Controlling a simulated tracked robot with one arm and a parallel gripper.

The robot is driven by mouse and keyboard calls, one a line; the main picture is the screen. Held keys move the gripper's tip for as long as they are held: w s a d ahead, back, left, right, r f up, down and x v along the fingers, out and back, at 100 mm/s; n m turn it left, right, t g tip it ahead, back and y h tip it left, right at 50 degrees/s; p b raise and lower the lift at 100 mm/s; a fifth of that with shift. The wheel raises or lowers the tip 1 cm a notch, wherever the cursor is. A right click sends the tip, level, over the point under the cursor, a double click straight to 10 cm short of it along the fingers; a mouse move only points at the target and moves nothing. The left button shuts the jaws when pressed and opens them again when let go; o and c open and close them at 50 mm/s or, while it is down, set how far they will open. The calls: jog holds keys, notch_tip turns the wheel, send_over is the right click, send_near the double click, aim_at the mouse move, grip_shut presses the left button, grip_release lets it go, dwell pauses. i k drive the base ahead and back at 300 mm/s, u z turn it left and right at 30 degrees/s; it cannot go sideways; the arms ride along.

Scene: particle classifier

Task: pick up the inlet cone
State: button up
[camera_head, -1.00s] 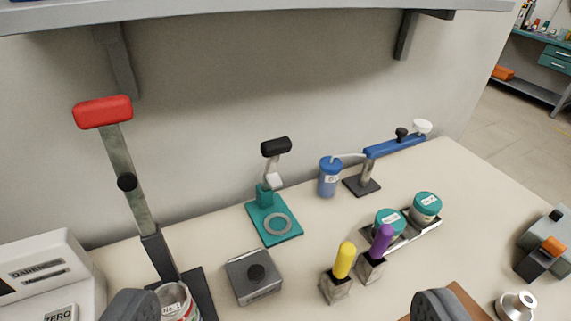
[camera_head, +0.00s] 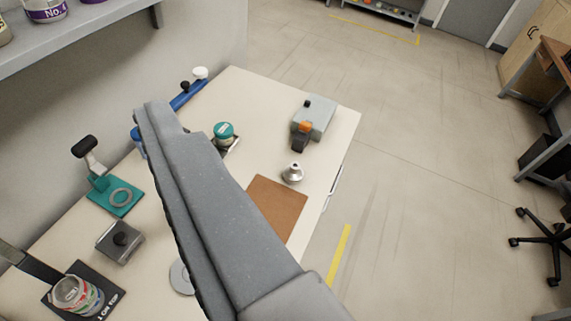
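A small silver cone-shaped part (camera_head: 293,172), which looks like the inlet cone, stands upright on the bench between the brown mat and the grey-and-orange device. Nothing touches it from above. A large grey part of my gripper or arm (camera_head: 215,210) fills the middle of the view, slanting from lower right to upper left. It appears apart from the cone, to its left. I cannot make out two separate fingertips or whether they are open. This grey part hides the middle of the bench.
The brown mat (camera_head: 276,208) lies just in front of the cone. The grey-and-orange device (camera_head: 313,120) stands behind it. A teal-lidded jar (camera_head: 224,132), a teal stand (camera_head: 117,195) and a metal block (camera_head: 120,242) are farther left. The bench's right edge is close to the cone.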

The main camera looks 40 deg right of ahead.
aim_at(293, 174)
jog(key=z, duration=0.5)
jog(key=k, duration=1.3)
jog(key=z, duration=0.35)
jog(key=i, duration=1.8)
jog(key=z, duration=0.85)
